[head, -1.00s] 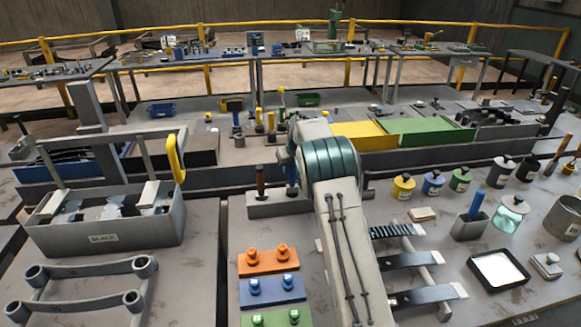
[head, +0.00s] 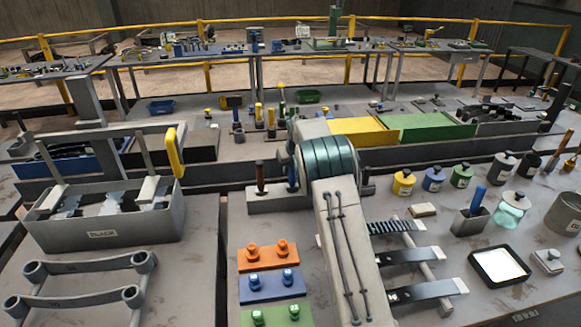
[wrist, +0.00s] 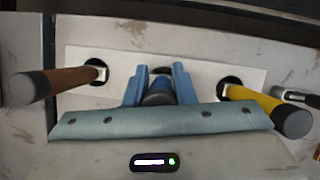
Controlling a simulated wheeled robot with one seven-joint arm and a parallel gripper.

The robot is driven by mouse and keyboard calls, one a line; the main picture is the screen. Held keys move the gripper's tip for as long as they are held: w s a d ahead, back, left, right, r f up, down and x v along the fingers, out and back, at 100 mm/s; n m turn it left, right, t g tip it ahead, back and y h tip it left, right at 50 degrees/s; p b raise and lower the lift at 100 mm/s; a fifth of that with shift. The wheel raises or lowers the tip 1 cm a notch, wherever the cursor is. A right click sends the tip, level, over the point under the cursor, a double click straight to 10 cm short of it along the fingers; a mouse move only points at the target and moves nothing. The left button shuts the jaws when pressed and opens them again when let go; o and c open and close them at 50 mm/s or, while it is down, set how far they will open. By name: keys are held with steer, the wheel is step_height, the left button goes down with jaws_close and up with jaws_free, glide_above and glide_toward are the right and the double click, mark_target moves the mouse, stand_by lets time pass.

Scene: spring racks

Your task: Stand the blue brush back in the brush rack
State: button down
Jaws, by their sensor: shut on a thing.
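The brush rack (head: 262,201) is a pale grey block behind my arm in the head view. It also shows as a pale strip with holes in the wrist view (wrist: 115,62). A brown-handled brush (head: 261,178) stands at its left end, and a yellow-handled brush (wrist: 262,103) at the other end in the wrist view. My gripper (wrist: 160,88) is shut on the blue brush (wrist: 158,92), over the rack's middle, between those two brushes. The blue brush also shows beside my arm in the head view (head: 292,178). Whether its lower end is inside the middle hole is hidden.
Orange (head: 268,255), blue (head: 272,286) and green blocks with knobs lie in front of the rack. A grey cup (head: 469,222) with a blue handle, a square tray (head: 499,266) and several lidded jars stand at right. A grey box (head: 105,228) is at left.

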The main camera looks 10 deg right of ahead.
steer(key=shift+f, duration=0.3)
steer(key=c, duration=0.7)
jaws_free()
steer(key=shift+o, duration=0.2)
steer(key=shift+r+p, duration=2.5)
steer(key=shift+r, duration=1)
